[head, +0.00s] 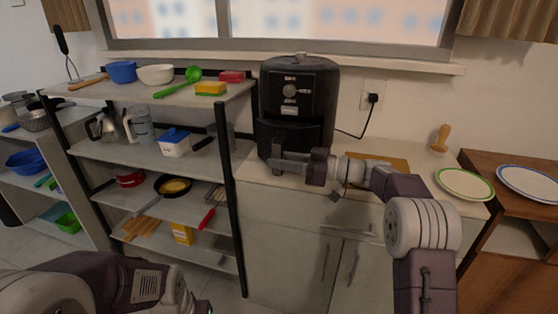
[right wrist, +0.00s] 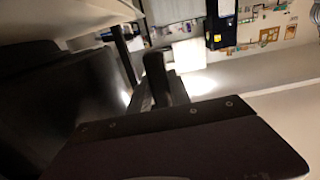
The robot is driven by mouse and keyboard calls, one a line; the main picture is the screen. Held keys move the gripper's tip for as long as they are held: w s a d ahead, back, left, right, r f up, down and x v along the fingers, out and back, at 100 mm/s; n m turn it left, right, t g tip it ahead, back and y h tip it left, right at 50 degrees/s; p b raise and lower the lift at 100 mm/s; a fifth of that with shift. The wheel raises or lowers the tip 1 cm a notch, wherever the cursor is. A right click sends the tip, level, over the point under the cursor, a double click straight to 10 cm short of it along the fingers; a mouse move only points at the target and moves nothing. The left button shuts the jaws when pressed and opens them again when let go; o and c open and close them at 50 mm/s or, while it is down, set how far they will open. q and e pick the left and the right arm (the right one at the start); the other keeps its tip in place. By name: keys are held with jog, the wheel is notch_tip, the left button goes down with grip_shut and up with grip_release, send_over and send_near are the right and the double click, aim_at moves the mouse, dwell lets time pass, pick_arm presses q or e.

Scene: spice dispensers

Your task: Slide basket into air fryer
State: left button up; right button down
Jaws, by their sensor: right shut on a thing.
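The black air fryer (head: 296,100) stands on the white counter against the wall. Its basket (head: 289,140) is at the lower front of the body; I cannot tell exactly how far in it sits. My right gripper (head: 283,163) is at the basket's front and shut on the basket handle, which is mostly hidden by the gripper. In the right wrist view a dark upright handle piece (right wrist: 155,75) shows beyond the gripper, beside a large dark surface at the left. My left arm comes in at the lower left, but its gripper fingers are not in view.
A wooden board (head: 385,161) lies on the counter behind my right arm. A green-rimmed plate (head: 465,184) and a wooden pestle-like thing (head: 439,139) are further right. A shelf rack (head: 222,150) with bowls and pans stands close at the left. A power cord runs to the wall socket.

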aim_at(289, 138)
jog(key=shift+w+d+r+p, duration=0.1)
jog(key=shift+w+d+p, duration=0.15)
jog(key=shift+w+p, duration=0.4)
jog(key=shift+w+d+p, duration=0.25)
jog(key=shift+w+p, duration=0.35)
jog(key=shift+w, duration=0.15)
jog(key=shift+w+d+p, duration=0.2)
jog(key=shift+w+p, duration=0.4)
jog(key=shift+w, duration=0.1)
